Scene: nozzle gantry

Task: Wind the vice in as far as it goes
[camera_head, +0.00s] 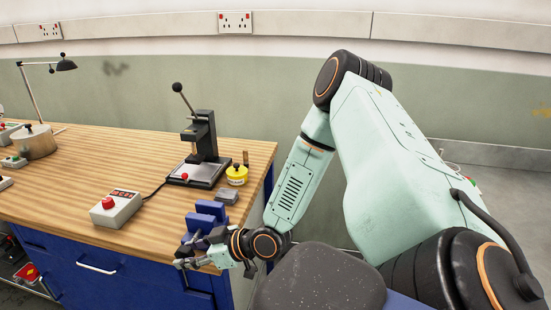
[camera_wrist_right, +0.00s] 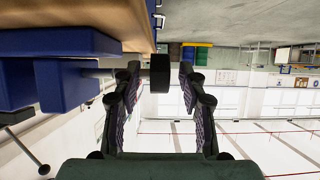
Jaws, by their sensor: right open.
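The blue vice (camera_head: 207,214) is fixed at the bench's front right corner. In the right wrist view its blue body (camera_wrist_right: 65,88) fills the left side. A dark shaft runs from it to a short dark cylinder (camera_wrist_right: 159,75), which shows between my right fingertips. My right gripper (camera_head: 184,254) is low in front of the vice, at the bench's front edge. It is open, with one finger on each side of the cylinder; I cannot tell whether either touches it. The gripper partly hides the vice in the head view. My left gripper is not in view.
On the wooden bench (camera_head: 60,200) stand a lever press (camera_head: 203,140), a yellow pot (camera_head: 237,175), a small grey block (camera_head: 227,196) and a box with a red button (camera_head: 115,208). Blue drawers (camera_head: 70,265) lie below.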

